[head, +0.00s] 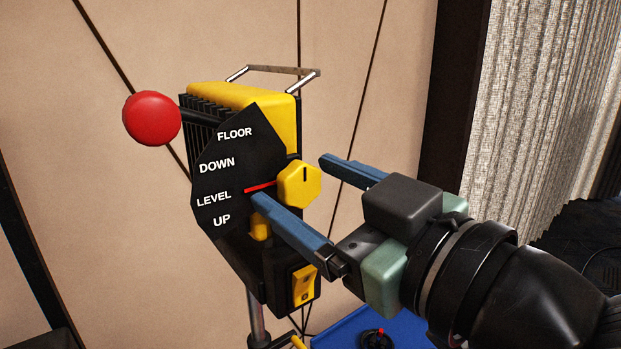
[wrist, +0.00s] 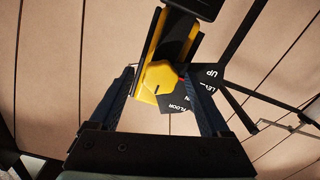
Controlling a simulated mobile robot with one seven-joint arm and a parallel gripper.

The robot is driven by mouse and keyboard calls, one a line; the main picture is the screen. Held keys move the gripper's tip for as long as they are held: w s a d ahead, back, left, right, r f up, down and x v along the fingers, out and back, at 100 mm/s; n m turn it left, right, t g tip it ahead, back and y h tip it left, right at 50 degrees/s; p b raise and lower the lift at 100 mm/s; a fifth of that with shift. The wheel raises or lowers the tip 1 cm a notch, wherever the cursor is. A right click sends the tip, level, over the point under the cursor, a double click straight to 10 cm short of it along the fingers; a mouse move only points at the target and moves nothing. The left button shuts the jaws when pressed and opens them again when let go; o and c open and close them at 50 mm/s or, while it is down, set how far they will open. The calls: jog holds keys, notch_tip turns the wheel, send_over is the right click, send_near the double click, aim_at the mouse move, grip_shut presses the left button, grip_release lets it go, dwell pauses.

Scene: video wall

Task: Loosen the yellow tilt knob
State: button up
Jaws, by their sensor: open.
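The yellow tilt knob (head: 299,184) is a faceted knob with a dark mark, on the side of a yellow and black lamp head. A black plate (head: 238,165) beside it reads FLOOR, DOWN, LEVEL and UP, and a red pointer (head: 260,187) lies at LEVEL. My gripper (head: 290,180) is open, with its blue fingers reaching toward the knob, one to each side in the picture. In the wrist view the knob (wrist: 160,78) shows between the fingers (wrist: 163,85), apart from both. I cannot tell how far the fingertips are from it in depth.
A red ball handle (head: 151,118) sticks out at the left of the lamp head. A yellow rocker switch (head: 304,286) sits below the knob. The lamp stands on a metal pole (head: 257,322). A blue case or mat (head: 358,330) lies below, and a grey curtain (head: 548,110) hangs at right.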

grip_shut()
dwell(0.3)
